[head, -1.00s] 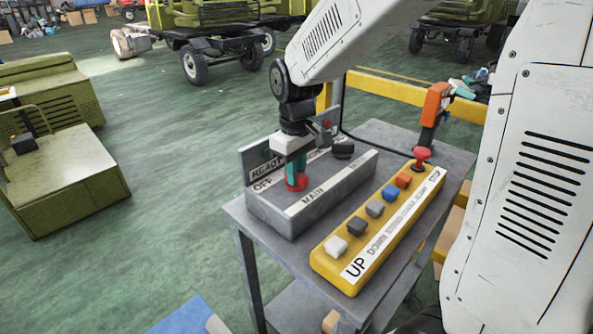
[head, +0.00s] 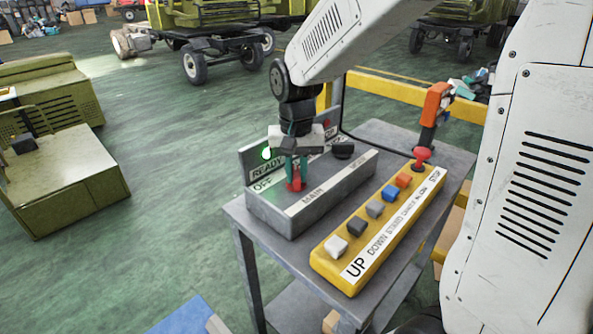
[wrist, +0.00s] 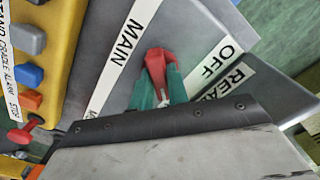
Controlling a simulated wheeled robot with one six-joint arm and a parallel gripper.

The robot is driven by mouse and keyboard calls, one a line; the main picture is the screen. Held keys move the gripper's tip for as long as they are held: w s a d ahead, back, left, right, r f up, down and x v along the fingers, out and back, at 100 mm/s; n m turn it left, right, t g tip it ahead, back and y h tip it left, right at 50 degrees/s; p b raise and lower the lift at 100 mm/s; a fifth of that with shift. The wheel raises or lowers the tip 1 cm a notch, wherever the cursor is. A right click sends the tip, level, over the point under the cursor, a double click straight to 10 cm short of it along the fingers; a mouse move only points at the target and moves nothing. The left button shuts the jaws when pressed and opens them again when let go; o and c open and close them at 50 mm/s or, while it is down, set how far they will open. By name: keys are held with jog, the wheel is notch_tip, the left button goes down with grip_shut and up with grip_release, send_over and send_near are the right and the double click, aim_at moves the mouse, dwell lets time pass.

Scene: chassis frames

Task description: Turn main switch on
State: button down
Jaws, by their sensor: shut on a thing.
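The red main switch knob (head: 295,185) sits on the sloped face of the grey control box (head: 265,215), between the labels OFF and MAIN. My gripper (head: 297,170) points down on it, with its teal fingers shut on the knob. In the wrist view the red knob (wrist: 155,64) stands between the two teal fingertips (wrist: 158,88). The knob's base is partly hidden by the fingers. The box's other labels are partly hidden behind my gripper.
A black knob (head: 343,150) is on the same box to the right. A yellow button panel (head: 322,262) with several buttons and a red stop button (head: 421,155) lies in front on the grey table (head: 455,160). An orange-handled device (head: 435,105) stands at the table's back.

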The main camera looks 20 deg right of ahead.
aim_at(296, 172)
jog(key=shift+w+m, duration=0.1)
jog(key=shift+m, duration=0.3)
jog(key=c, duration=1.4)
grip_release()
jog(key=shift+o, duration=0.2)
jog(key=shift+r, duration=0.1)
notch_tip(296, 172, up, 8)
jog(key=shift+f, duration=0.15)
jog(key=s+d+n, duration=0.1)
jog(key=s+n, duration=0.1)
jog(key=s, duration=1)
jog(key=s+d+n+t, duration=0.1)
jog(key=s+d+n, duration=0.1)
jog(key=s, duration=1)
jog(key=shift+n, duration=0.4)
